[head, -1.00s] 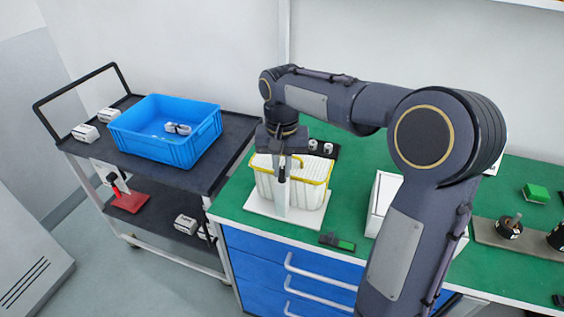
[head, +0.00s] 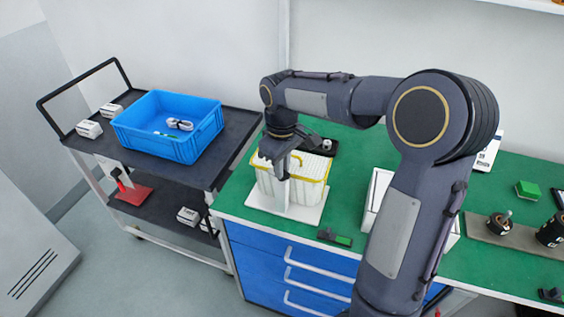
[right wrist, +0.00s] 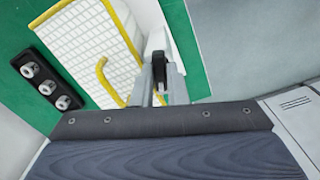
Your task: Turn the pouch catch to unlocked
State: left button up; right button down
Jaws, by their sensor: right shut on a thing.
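The pouch (head: 312,183) is a white ribbed box with a yellow rim, upright on a white base plate (head: 303,219) on the green bench. It also shows in the right wrist view (right wrist: 92,42), with a yellow handle beside the fingers. My right gripper (head: 281,172) reaches down at the pouch's front left. In the right wrist view its two fingers (right wrist: 159,82) are shut on a small dark part (right wrist: 159,66), seemingly the catch, in front of a white upright. The catch's setting is hidden by the fingers. My left gripper is not in view.
A black strip with several round knobs (right wrist: 46,87) lies behind the pouch. A small black-and-green device (head: 335,238) lies at the bench's front edge. A white box (head: 380,193) stands right of the pouch. A cart with a blue crate (head: 155,143) stands left.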

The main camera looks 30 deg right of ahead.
jog(key=shift+n+p, duration=0.4)
jog(key=shift+n, duration=1.6)
jog(key=c, duration=1.4)
grip_release()
jog(key=shift+c, duration=0.2)
notch_tip(320, 180, up, 8)
jog(key=shift+f, duration=0.1)
